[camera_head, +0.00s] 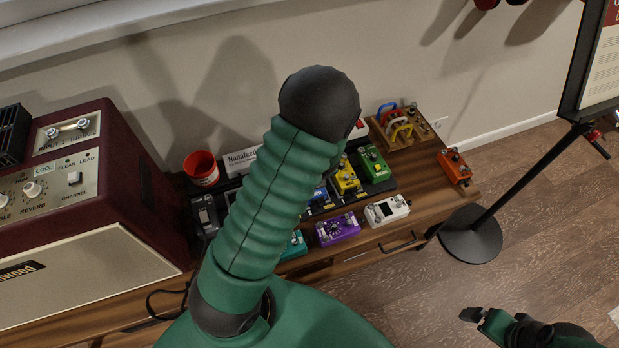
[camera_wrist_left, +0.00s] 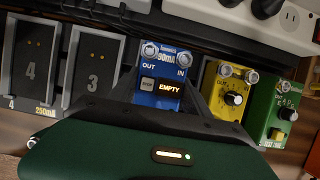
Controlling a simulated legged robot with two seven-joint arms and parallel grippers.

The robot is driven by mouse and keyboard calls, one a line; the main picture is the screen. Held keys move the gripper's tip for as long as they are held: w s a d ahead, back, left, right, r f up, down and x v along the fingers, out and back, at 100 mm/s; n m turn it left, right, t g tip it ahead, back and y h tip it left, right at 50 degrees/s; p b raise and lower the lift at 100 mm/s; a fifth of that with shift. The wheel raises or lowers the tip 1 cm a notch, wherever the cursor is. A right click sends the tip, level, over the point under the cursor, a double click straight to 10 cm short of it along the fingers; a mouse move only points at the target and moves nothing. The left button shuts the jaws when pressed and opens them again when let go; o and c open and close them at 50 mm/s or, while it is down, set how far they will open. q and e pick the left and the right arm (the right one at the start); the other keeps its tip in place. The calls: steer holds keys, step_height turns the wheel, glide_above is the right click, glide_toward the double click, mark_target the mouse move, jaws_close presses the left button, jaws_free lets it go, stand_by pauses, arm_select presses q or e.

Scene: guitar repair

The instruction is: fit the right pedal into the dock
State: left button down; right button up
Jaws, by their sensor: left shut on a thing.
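The dock is a black board with numbered bays; bays 3 and 4 (camera_wrist_left: 93,85) show empty in the left wrist view. My left gripper (camera_wrist_left: 160,98) is shut on a blue pedal (camera_wrist_left: 162,70), whose small display reads EMPTY. The pedal is in line with the bays, right of bay 3 and left of the yellow pedal (camera_wrist_left: 230,92). I cannot tell whether it is fully seated. A green pedal (camera_wrist_left: 276,115) stands further right. In the head view my left arm hides the left gripper and part of the dock. My right gripper (camera_head: 474,314) is at lower right; its opening is unclear.
Purple (camera_head: 338,229), white (camera_head: 387,210) and teal (camera_head: 295,246) pedals lie on the bench front. An orange pedal (camera_head: 455,167) is at its right end. A red cup (camera_head: 201,168) and an amplifier (camera_head: 80,225) stand left. A power strip (camera_wrist_left: 255,22) lies behind the dock.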

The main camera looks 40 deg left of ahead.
arm_select(q)
steer(key=shift+r, duration=0.1)
steer(key=shift+r+p, duration=0.75)
steer(key=shift+p, duration=0.1)
jaws_free()
step_height(320, 180, up, 8)
steer(key=p, duration=0.8)
